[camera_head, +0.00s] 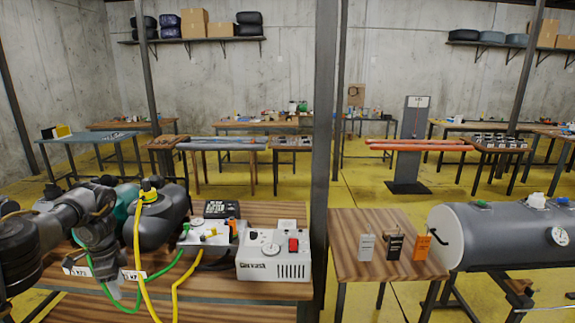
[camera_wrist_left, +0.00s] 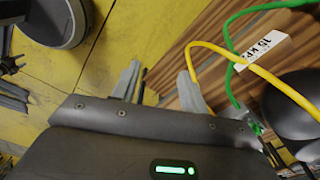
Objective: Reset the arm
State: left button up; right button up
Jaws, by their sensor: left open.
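My left arm (camera_head: 60,220) comes in from the left in the head view and bends down at the wrist. My left gripper (camera_head: 115,290) points down by the near left edge of the wooden table (camera_head: 220,285), close to the hoses. In the left wrist view the two fingers of the left gripper (camera_wrist_left: 158,72) are apart, with nothing seen between them. The yellow hose (camera_wrist_left: 230,55) passes close to the right finger.
A white box with a red switch (camera_head: 272,257), a dark tank (camera_head: 165,220) and a green hose (camera_head: 185,270) are on or beside the table. A post (camera_head: 322,150) stands at its right.

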pick_arm(q)
jog(key=s+d+f+m+t+h, duration=0.1)
jog(key=d+f+h, duration=0.1)
jog(key=d+f, duration=1.05)
jog(key=s+d+f+m+h, duration=0.1)
jog(key=d+f+h, duration=0.1)
jog(key=d+f, duration=1.05)
jog(key=s+d+f+n+t+h, duration=0.1)
jog(key=s+d+f, duration=0.15)
jog(key=f, duration=0.35)
jog(key=s+d+f+n, duration=0.1)
jog(key=s+f, duration=0.2)
jog(key=f, duration=0.4)
jog(key=s+f+n+t+y+b, duration=0.1)
jog(key=s+f+n, duration=0.2)
jog(key=s+f, duration=0.55)
jog(key=s+f+n, duration=0.3)
jog(key=s+f, duration=0.3)
jog(key=s, duration=0.6)
jog(key=s+a+f+n+g+y, duration=0.1)
jog(key=s+a+f+n+y, duration=0.1)
jog(key=s, duration=1.1)
jog(key=s+a+f+n+g+y, duration=0.1)
jog(key=s+a+f, duration=0.3)
jog(key=s, duration=1)
jog(key=shift+f+n+y, duration=0.2)
jog(key=shift+n+y, duration=0.4)
pick_arm(e)
jog(key=shift+w+f, duration=0.45)
jog(key=shift+f, duration=0.3)
